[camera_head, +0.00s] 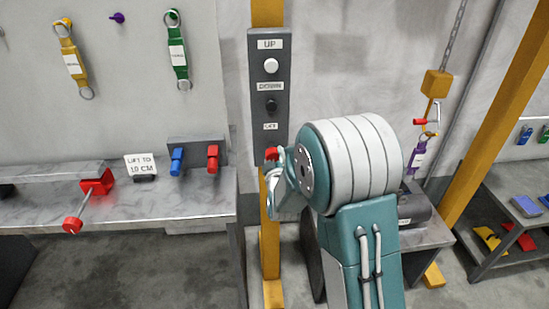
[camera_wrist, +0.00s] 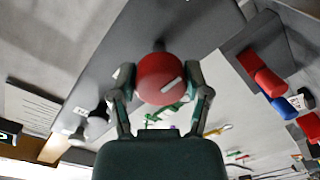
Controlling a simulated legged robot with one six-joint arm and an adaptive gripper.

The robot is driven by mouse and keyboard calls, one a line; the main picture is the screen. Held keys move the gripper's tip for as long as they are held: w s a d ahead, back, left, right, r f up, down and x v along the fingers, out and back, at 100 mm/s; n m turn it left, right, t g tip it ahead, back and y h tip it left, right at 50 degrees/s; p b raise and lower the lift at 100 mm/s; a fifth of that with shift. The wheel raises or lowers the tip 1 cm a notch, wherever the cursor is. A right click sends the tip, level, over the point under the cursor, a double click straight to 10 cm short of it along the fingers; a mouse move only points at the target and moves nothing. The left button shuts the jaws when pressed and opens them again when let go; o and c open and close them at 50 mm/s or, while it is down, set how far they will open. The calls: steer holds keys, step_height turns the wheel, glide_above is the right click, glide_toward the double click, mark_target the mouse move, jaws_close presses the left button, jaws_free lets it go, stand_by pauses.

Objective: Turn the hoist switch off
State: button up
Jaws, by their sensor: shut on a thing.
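The hoist switch is a round red knob with a white line on its face (camera_wrist: 158,76). In the head view a small red part of it (camera_head: 271,153) shows at the bottom of a dark control panel (camera_head: 283,100) with a white button under "UP" and a black one under "DOWN". My gripper (camera_wrist: 160,98) has one finger on each side of the knob and is shut on it. In the wrist view the white line lies slanted. In the head view my arm partly hides the gripper (camera_head: 273,172) and the knob.
A grey bench (camera_head: 150,205) at left holds a red clamp-like tool (camera_head: 97,181), a sign (camera_head: 140,165), and a block with blue and red handles (camera_head: 197,155). Tagged carabiners hang above. A yellow post (camera_head: 268,230) runs behind the panel. A chain with a yellow block (camera_head: 436,84) hangs at right.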

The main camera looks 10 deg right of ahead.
steer(key=shift+a, duration=0.15)
steer(key=o, duration=1.1)
steer(key=shift+w, duration=0.1)
steer(key=shift+o, duration=0.2)
steer(key=shift+a, duration=0.1)
steer(key=s+a, duration=0.1)
steer(key=s, duration=1.1)
steer(key=shift+a+r, duration=0.2)
steer(key=shift+a, duration=0.05)
